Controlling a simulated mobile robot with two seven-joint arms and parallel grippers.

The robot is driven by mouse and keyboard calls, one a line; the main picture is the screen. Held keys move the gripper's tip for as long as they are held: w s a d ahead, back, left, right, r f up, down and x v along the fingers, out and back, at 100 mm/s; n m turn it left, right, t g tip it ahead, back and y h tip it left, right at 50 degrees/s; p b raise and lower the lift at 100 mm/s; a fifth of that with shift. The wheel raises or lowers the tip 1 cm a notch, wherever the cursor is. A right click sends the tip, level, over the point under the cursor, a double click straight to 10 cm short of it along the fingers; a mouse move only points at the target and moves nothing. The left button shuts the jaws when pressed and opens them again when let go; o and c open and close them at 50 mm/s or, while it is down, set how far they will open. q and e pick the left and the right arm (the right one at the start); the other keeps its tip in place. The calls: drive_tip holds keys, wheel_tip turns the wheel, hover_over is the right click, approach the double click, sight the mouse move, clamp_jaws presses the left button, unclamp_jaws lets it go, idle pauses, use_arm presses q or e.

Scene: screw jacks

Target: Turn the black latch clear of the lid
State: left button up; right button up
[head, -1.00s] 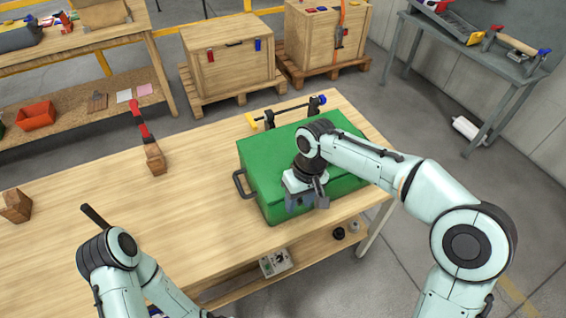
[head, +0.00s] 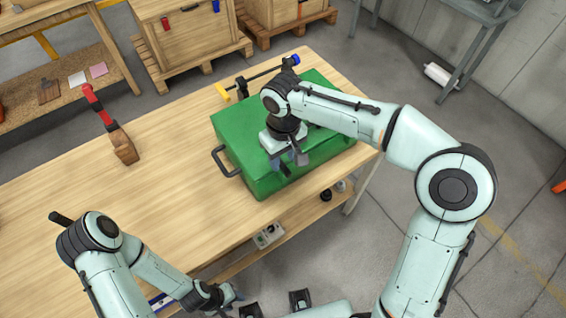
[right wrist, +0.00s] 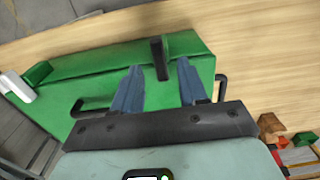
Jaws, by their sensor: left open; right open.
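The green box with its lid (head: 236,128) stands on the wooden table. The black latch (right wrist: 160,57) stands up at the lid's edge in the right wrist view. In the head view, a small dark piece, probably the latch (head: 286,170), shows just below the right gripper. My right gripper (head: 290,159) is over the box's near side. In the right wrist view its two blue fingers (right wrist: 159,82) are open, with the latch ahead and between them, apparently not gripped. My left gripper (head: 236,291) is low at the bottom edge, partly hidden, away from the box.
A black handle (head: 224,162) sticks out of the box's left end. A bar clamp (head: 258,78) lies behind the box.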

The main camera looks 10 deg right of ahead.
sight(283, 168)
use_arm(q)
drive_tip(key=shift+s+f, duration=0.1)
drive_tip(key=shift+f, duration=0.1)
use_arm(e)
drive_tip(key=shift+f, duration=1.4)
clamp_jaws()
